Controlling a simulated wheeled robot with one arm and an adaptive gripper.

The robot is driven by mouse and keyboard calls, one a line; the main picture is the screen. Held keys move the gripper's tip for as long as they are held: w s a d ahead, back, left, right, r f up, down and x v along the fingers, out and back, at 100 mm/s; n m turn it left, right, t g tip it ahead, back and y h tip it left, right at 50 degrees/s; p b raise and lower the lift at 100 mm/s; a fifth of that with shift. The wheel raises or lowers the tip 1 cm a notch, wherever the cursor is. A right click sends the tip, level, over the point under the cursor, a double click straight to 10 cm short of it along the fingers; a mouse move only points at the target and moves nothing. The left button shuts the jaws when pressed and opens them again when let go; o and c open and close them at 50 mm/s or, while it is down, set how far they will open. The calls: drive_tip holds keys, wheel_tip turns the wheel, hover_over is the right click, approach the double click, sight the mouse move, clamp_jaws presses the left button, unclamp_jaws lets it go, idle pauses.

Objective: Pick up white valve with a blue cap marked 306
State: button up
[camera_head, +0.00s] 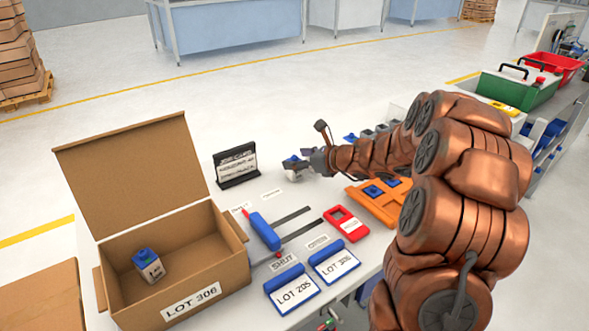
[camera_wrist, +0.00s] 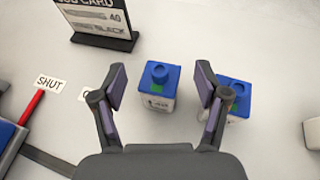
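A white valve with a blue cap (camera_wrist: 158,98) stands upright on the table ahead of my gripper (camera_wrist: 160,72). In the wrist view it appears between the two fingers, which are apart and do not visibly grip it. The mark on its front is too small to read surely. A second blue-capped white valve (camera_wrist: 238,100) stands just to its right, partly hidden by the right finger. In the head view a blue-capped valve (camera_head: 294,166) shows at my gripper (camera_head: 309,160). Another blue-capped valve (camera_head: 148,265) sits inside the open cardboard box marked LOT 306 (camera_head: 222,277).
A black job card stand (camera_head: 236,167) is left of my gripper. A blue-handled slide (camera_head: 263,231), blue-framed LOT 205 (camera_head: 292,290) and LOT 306 (camera_head: 335,262) cards, a red tag (camera_head: 346,223) and an orange tray (camera_head: 372,208) lie nearer.

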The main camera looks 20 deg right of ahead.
drive_tip(key=c, duration=1.2)
drive_tip(key=shift+r, duration=0.1)
drive_tip(key=shift+c, duration=0.2)
